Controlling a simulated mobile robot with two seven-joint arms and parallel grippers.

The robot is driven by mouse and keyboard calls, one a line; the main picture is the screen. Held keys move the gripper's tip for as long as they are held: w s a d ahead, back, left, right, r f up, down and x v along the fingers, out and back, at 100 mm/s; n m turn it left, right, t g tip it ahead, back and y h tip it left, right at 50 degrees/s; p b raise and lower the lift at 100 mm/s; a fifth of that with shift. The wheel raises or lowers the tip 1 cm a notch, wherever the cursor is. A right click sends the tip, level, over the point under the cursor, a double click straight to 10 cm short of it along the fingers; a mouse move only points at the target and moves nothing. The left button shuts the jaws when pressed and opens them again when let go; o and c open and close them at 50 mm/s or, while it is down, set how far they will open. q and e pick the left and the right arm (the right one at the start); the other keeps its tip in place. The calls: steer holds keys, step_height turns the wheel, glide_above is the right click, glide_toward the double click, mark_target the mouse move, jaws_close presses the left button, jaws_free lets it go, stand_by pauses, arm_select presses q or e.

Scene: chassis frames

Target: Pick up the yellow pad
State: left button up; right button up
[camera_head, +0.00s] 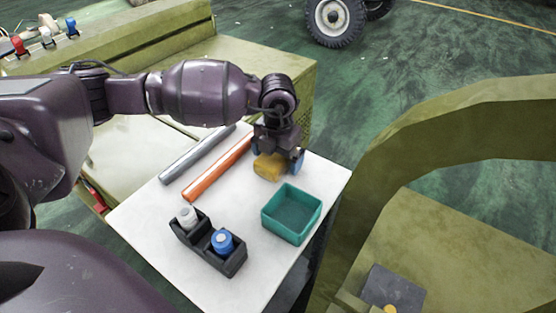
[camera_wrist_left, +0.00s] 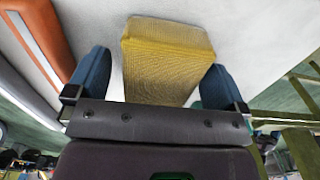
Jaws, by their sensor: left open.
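The yellow pad (camera_head: 268,167) lies on the white table top (camera_head: 150,228), near its far right edge. In the left wrist view the yellow pad (camera_wrist_left: 165,58) shows as a textured block between and beyond the two blue fingertips. My left gripper (camera_head: 277,160) is over the pad, its fingers on either side of it. In the left wrist view my left gripper (camera_wrist_left: 155,85) is open, with a gap between each finger and the pad. The pad's near end is partly hidden behind the gripper body there. My right gripper is not in view.
A teal bin (camera_head: 291,213) stands just in front of the pad. An orange tube (camera_head: 217,169) and a grey tube (camera_head: 197,154) lie to the left. A black holder (camera_head: 208,246) with a white-capped and a blue-capped bottle stands at the front. Olive chassis panels (camera_head: 420,135) rise at right.

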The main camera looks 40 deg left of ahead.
arm_select(q)
steer(key=shift+r, duration=0.15)
steer(key=shift+c, duration=0.8)
steer(key=c, duration=0.9)
steer(key=shift+o, duration=0.2)
step_height(320, 180, up, 7)
steer(key=shift+w+f+p, duration=0.1)
steer(key=shift+p, duration=0.95)
step_height(320, 180, up, 13)
steer(key=p, duration=0.3)
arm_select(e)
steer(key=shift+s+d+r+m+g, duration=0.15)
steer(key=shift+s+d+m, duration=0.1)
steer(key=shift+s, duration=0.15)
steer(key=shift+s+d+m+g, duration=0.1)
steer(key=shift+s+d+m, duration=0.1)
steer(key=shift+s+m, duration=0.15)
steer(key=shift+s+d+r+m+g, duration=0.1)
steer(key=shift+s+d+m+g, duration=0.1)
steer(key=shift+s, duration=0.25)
